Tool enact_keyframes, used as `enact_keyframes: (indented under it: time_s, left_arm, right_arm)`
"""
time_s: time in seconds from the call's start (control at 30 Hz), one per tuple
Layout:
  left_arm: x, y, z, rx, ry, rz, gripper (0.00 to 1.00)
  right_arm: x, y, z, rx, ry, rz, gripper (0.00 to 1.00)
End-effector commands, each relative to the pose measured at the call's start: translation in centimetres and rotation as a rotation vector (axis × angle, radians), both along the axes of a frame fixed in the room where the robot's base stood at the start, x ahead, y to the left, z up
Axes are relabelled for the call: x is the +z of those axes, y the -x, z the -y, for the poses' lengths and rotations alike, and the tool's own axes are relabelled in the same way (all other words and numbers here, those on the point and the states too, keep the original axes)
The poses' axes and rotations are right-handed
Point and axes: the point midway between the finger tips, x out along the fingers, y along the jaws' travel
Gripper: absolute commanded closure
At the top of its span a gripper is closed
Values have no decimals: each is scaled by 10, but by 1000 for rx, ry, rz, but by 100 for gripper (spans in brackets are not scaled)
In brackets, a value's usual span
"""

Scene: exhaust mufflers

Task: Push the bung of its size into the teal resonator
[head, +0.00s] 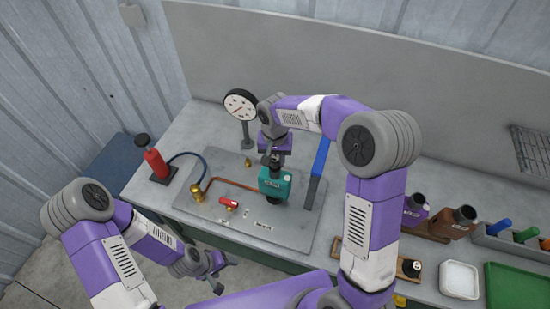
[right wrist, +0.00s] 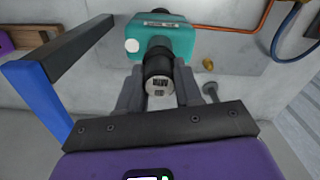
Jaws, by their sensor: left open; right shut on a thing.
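The teal resonator (head: 276,180) sits on the grey plate of the bench, with dark parts at its upper and lower ends. In the right wrist view the teal resonator (right wrist: 168,42) lies just beyond my fingertips. My right gripper (head: 274,157) is shut on a black bung (right wrist: 158,70) with a pale marked end face. The bung lines up with the resonator's near end and appears to meet it; I cannot tell how deep it is in. My left gripper (head: 218,272) is open and empty, in front of the bench and away from the resonator.
A blue upright bar (head: 318,172) stands close right of the resonator. A gauge (head: 240,104), copper pipe (head: 232,183), red-handled valve (head: 229,202) and red pump (head: 156,162) are to the left. Brown and purple mufflers (head: 452,222), a white tray (head: 460,279) and a green tray (head: 515,285) are right.

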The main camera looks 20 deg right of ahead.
Motion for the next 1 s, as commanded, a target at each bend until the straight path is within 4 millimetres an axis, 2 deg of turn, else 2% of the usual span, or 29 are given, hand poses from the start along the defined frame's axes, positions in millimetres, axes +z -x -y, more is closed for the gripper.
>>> enact_keyframes:
  time_s: [1.0]
  left_arm:
    - [-5,0,0,0,0,0,29]
  right_arm:
    - [-5,0,0,1,0,0,100]
